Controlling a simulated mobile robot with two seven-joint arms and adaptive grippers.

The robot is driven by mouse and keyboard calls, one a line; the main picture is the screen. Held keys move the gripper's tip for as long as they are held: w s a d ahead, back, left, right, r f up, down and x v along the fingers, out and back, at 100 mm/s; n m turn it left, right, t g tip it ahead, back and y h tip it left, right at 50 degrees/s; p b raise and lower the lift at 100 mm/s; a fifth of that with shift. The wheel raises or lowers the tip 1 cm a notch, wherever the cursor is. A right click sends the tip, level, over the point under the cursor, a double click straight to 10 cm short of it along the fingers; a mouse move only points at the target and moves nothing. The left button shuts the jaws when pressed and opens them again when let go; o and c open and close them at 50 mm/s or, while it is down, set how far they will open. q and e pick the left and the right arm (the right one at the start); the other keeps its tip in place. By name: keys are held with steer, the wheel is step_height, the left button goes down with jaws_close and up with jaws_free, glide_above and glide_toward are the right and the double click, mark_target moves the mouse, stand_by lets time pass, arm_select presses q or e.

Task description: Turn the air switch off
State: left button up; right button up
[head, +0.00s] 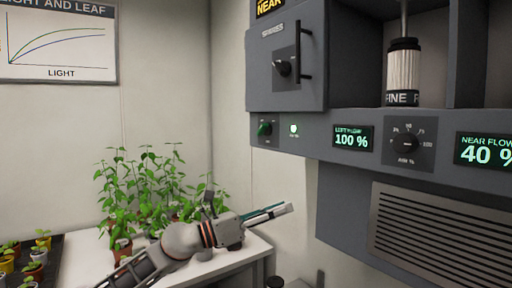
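A green rotary knob (265,129) sits on a dark plate at the left end of the grey panel; its small label is too small to read, and I take it for the air switch. A lit green lamp (294,130) is just right of it. My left gripper (287,208) is below the knob, well apart from it, pointing right in front of the pale wall. Its fingers lie close together and look shut, with nothing seen between them. My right gripper is not in view.
A display reading 100 % (353,138), an arm % dial (406,142) and a 40 % display (486,151) line the panel. A spares door (284,68) with a handle is above. Potted plants (150,190) stand on the white table (85,262).

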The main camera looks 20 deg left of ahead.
arm_select(q)
steer(key=w+a+r+m+y, duration=0.2)
steer(key=a+r+m, duration=0.4)
steer(key=r, duration=0.5)
steer(key=m+t+y+b, duration=0.1)
steer(key=m+t+y, duration=0.1)
steer(key=m+y, duration=0.1)
glide_toward(260, 128)
steer(key=w, duration=0.1)
steer(key=x, duration=0.3)
steer(key=p+x, duration=0.1)
steer(key=x, duration=0.2)
steer(key=shift+d, duration=0.5)
steer(key=shift+w+d+p, duration=0.3)
steer(key=shift+w+d, duration=0.05)
steer(key=shift+w, duration=0.2)
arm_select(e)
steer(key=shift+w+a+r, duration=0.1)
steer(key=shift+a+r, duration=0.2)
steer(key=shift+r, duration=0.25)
arm_select(q)
jaws_close()
